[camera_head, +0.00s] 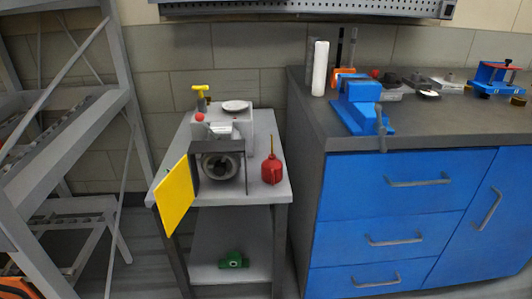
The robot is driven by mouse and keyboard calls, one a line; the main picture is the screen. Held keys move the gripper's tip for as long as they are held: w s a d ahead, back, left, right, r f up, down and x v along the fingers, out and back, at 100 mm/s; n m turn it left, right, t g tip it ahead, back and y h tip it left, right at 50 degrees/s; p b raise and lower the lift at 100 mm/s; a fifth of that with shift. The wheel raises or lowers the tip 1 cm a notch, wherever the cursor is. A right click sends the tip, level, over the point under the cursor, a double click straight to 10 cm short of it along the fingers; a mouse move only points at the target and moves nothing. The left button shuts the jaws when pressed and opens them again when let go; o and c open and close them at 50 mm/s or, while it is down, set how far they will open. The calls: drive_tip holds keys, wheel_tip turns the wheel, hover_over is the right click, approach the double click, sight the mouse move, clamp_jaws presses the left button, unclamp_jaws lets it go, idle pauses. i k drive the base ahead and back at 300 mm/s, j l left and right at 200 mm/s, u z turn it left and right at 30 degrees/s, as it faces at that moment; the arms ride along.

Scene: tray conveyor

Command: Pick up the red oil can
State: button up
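The red oil can (271,170) stands upright on the top of a small grey cart (264,205), near its right edge. It has a round red body and a thin yellowish spout pointing up. It stands just right of a grey machine with a round dark opening and looks apart from it. My gripper is not in view.
The grey machine (222,140) fills much of the cart top, with a yellow panel (175,196) at its left front. A green part (233,260) lies on the lower shelf. A blue-drawer workbench (390,190) with a blue vise (360,104) stands right; a grey rack (110,105) stands left.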

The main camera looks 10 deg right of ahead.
sight(272, 168)
drive_tip(key=i+l, duration=0.1)
drive_tip(key=l, duration=0.3)
drive_tip(key=i+l, duration=0.1)
drive_tip(key=l, duration=0.3)
drive_tip(key=i+l, duration=0.1)
drive_tip(key=l, duration=0.7)
drive_tip(key=i, duration=0.05)
